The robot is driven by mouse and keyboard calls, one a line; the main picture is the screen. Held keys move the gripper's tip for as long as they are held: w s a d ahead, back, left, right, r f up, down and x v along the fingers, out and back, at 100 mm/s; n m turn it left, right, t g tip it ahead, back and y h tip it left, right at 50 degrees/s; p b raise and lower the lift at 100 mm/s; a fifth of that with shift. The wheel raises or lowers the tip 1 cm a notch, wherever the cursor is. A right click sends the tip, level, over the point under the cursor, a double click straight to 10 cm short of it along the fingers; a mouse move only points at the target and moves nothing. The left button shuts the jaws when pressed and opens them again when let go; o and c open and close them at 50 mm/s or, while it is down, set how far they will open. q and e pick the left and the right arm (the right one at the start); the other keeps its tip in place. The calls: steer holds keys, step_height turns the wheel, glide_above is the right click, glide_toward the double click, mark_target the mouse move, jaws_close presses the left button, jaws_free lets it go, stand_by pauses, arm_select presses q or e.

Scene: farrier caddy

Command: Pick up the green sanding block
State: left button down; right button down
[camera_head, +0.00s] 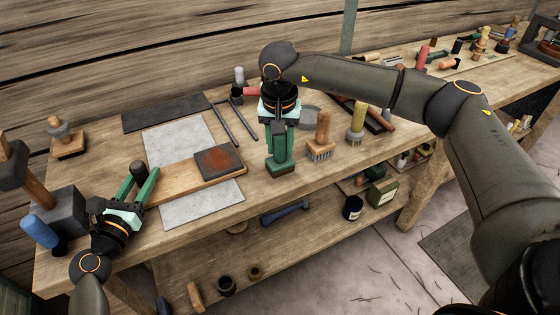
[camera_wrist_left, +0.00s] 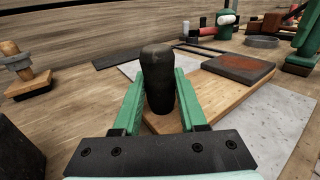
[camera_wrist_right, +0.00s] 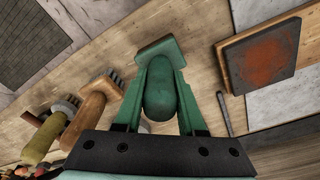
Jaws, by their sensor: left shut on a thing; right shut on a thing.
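The green sanding block (camera_head: 281,167) has a flat base and a rounded green grip. It stands near the front edge of the bench, right of the wooden board. My right gripper (camera_head: 279,142) comes down over it from above and is shut on its grip. The right wrist view shows the grip (camera_wrist_right: 160,97) between the fingers. I cannot tell whether its base touches the bench. My left gripper (camera_head: 140,188) is shut on an upright black handle (camera_wrist_left: 158,80) at the near left end of the wooden board (camera_head: 175,182).
A dark pad with a rust-coloured top (camera_head: 219,161) lies on the board's right end, left of the sanding block. Brushes (camera_head: 321,138) stand to its right. Grey sheets (camera_head: 205,206) lie under the board. A dark anvil-like block (camera_head: 66,210) stands at the left.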

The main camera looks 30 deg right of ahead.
steer(key=shift+r, duration=0.1)
step_height(320, 180, up, 10)
steer(key=shift+f, duration=0.1)
stand_by(0.3)
steer(key=c, duration=1.1)
jaws_free()
jaws_close()
